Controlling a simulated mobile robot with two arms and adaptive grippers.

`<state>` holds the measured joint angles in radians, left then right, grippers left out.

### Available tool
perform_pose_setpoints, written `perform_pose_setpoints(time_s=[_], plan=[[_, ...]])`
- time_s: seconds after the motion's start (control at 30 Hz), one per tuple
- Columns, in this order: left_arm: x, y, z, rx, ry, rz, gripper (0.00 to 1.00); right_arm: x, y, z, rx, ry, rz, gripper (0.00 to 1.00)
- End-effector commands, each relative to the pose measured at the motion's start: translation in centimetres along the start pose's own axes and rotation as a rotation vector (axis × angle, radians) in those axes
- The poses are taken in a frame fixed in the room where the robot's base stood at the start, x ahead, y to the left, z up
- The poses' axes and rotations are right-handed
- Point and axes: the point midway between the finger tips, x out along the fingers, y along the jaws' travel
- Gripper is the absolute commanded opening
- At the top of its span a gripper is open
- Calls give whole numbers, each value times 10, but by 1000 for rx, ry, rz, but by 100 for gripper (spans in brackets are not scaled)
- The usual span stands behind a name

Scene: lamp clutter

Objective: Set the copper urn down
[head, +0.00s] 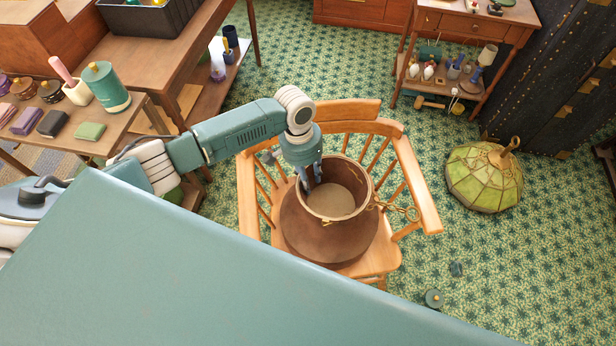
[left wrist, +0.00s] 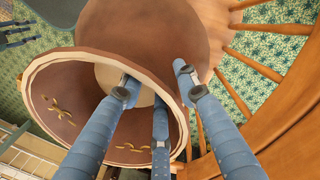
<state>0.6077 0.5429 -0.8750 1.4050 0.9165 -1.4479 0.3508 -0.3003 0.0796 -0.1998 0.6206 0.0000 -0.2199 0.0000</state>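The copper urn (head: 362,180) is a brown, open-topped vessel with a pale rim and brass fittings. It stands upright in the head view on or above a wide brown round surface (head: 300,245) on the wooden armchair (head: 422,190). I cannot tell whether that surface is part of it. My left gripper (head: 310,178) is at its left rim. In the left wrist view, two fingers reach inside the urn (left wrist: 60,85) and one is outside, spread with a gap around the wall. Blue-grey fingers at the top left there look like my right gripper (left wrist: 18,33), empty, opening unclear.
The chair's arms and spindles surround the urn. A green glass lampshade (head: 485,178) lies on the patterned carpet at the right. A side table (head: 120,135) with jars stands at the left and a small shelved stand (head: 475,25) at the back. Carpet between chair and lampshade is mostly clear.

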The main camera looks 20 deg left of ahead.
Motion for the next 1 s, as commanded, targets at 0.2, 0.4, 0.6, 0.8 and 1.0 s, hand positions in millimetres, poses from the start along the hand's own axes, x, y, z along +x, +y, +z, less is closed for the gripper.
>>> perform_pose_setpoints(time_s=[0.2,0.4,0.6,0.8,1.0], plan=[[-1,0,0,0,1,0,31,0,0,0,0,0,0,40],[-22,0,-1,1,3,1,31,-1,0,0,0,0,0,40],[-66,0,-1,1,5,0,31,-1,0,0,0,0,0,40],[-102,0,-1,0,2,0,31,0,0,0,0,-1,0,40],[-121,0,-1,0,1,1,31,0,0,0,0,-1,0,40]])
